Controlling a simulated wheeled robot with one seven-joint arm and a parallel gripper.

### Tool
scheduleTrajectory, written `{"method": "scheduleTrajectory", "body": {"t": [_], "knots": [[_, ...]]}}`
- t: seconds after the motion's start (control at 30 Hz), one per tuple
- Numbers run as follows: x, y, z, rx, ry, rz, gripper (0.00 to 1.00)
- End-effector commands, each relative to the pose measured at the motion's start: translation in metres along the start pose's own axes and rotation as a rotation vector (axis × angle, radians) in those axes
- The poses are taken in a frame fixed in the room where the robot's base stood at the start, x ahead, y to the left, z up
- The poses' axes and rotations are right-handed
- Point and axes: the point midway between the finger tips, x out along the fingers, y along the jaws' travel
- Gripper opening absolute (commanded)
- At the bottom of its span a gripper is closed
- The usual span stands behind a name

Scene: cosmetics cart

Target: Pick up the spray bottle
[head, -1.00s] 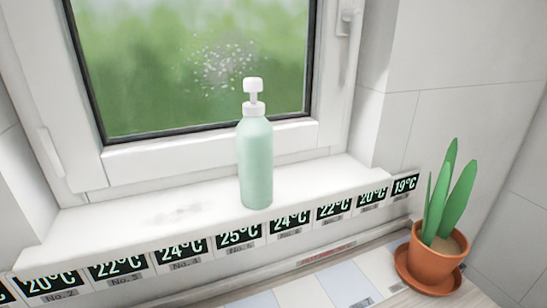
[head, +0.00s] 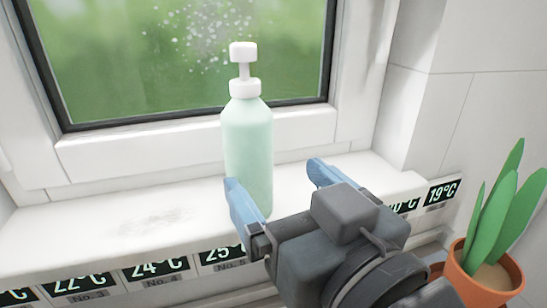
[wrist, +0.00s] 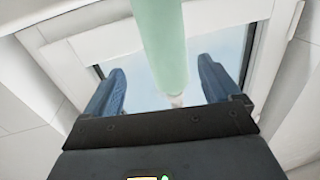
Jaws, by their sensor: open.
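The spray bottle (head: 248,150) is pale green with a white pump top and stands upright on the white window sill (head: 110,225). My gripper (head: 283,187) is open in front of the bottle at the height of its lower part. In the head view the left blue finger overlaps the bottle's lower front, and the other finger is to the right of it. In the wrist view the bottle (wrist: 160,40) runs between the two open fingers (wrist: 162,88), apart from both.
A window (head: 180,50) with a white frame is close behind the bottle. Temperature labels (head: 160,270) line the sill's front edge. A potted plant (head: 485,265) stands at the lower right. The sill left of the bottle is clear.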

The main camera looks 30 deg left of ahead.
Motion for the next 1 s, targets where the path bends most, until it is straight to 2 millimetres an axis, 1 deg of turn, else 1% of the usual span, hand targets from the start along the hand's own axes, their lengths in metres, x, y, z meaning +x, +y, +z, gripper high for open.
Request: {"method": "scheduleTrajectory", "body": {"t": [0.03, 0.2, 0.53, 0.7, 0.8, 0.9, 1.0], "knots": [[0.005, -0.006, -0.008, -0.016, 0.005, -0.023, 0.90], [0.014, -0.016, -0.018, -0.036, 0.001, -0.058, 0.90], [0.045, -0.018, -0.019, -0.036, 0.000, -0.059, 0.90], [0.070, -0.019, -0.018, -0.035, -0.001, -0.059, 0.90], [0.082, -0.019, -0.018, -0.035, 0.001, -0.058, 0.90], [0.088, -0.019, -0.016, -0.035, 0.001, -0.057, 0.90], [0.089, -0.019, -0.016, -0.035, 0.002, -0.056, 0.90]]}}
